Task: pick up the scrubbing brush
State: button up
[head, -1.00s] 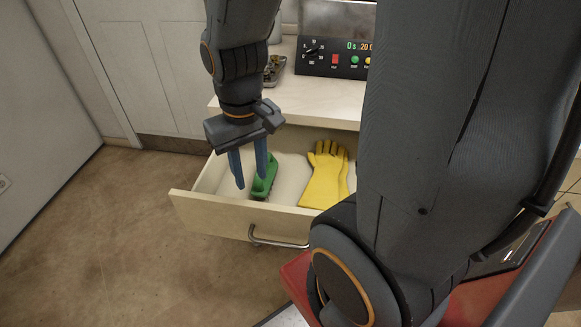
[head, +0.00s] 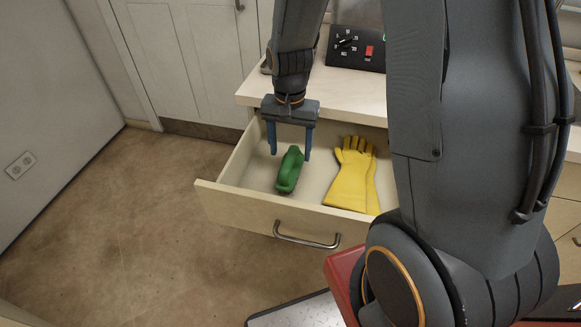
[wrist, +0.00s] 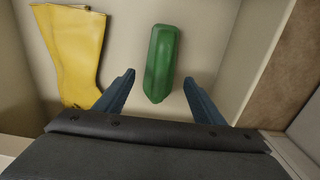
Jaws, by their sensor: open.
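The green scrubbing brush (head: 289,170) lies in the open drawer (head: 262,210), toward its left side. My gripper (head: 290,157) is open and empty, pointing down into the drawer, with its two blue fingers apart over the far end of the brush. In the wrist view the brush (wrist: 161,62) lies ahead of the gap between the fingertips (wrist: 160,82), its near end reaching between them. I cannot tell how high the fingertips are above the drawer floor. The brush's bristles are hidden in both views.
Yellow gloves (head: 352,178) lie in the drawer to the right of the brush. A counter (head: 265,92) with a control panel (head: 356,49) stands behind and above the drawer. Bare floor lies to the left.

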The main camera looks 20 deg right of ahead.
jog(key=shift+s+a+f+p, duration=0.1)
jog(key=shift+f+p, duration=0.15)
jog(key=shift+f, duration=1.6)
jog(key=shift+s+f+p, duration=0.1)
jog(key=shift+f+p, duration=0.15)
jog(key=shift+f, duration=1.55)
jog(key=c, duration=1.2)
jog(key=shift+r, duration=0.1)
notch_tip(320, 180, up, 10)
jog(key=shift+b, duration=0.4)
jog(key=o, duration=0.3)
jog(key=shift+r, duration=0.1)
